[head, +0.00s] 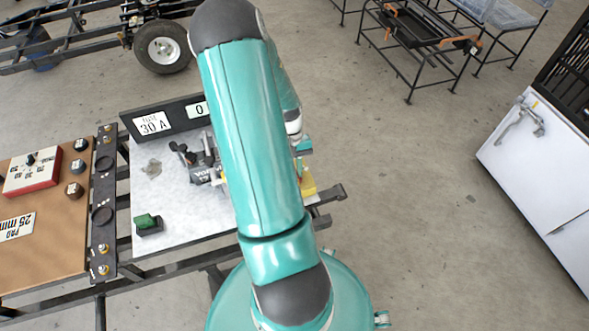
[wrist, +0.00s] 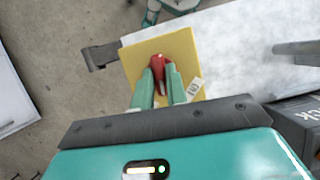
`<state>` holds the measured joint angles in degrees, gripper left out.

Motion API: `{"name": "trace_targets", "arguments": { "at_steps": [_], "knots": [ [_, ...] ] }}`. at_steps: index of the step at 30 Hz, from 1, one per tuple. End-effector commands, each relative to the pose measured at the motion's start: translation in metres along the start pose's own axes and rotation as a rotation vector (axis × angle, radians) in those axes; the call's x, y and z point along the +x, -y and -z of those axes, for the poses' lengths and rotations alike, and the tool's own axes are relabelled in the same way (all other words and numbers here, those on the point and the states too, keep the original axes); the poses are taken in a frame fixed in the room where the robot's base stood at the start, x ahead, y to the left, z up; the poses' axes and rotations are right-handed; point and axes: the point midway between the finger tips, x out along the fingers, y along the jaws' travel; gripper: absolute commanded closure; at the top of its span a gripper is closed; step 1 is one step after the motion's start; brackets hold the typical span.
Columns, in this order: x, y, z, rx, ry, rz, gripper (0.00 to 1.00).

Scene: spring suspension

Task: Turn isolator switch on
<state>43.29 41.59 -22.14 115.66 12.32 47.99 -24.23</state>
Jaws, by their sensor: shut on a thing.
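The isolator switch shows in the wrist view as a red handle (wrist: 160,61) on a square yellow plate (wrist: 141,56). A small white label (wrist: 194,89) with dark marks lies on the plate beside the handle. My gripper (wrist: 163,80) has its two teal fingers shut on the red handle, one on each side. The fingers hide part of the handle. In the head view only a corner of the yellow plate (head: 308,184) shows at the right of the bench. My arm hides the red handle and my gripper there.
A brown board (head: 55,240) adjoins left. Open floor lies to the right.

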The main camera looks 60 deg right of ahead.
Motion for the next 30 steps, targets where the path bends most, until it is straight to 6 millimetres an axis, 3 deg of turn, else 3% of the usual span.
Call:
{"name": "trace_targets", "arguments": {
  "at_steps": [18,30],
  "knots": [
    [-0.0009,-0.0037,0.0001,0.508,-0.004,0.212,1.0],
    [-0.0006,-0.0043,-0.0005,0.662,-0.004,0.275,1.0]
  ]
}}
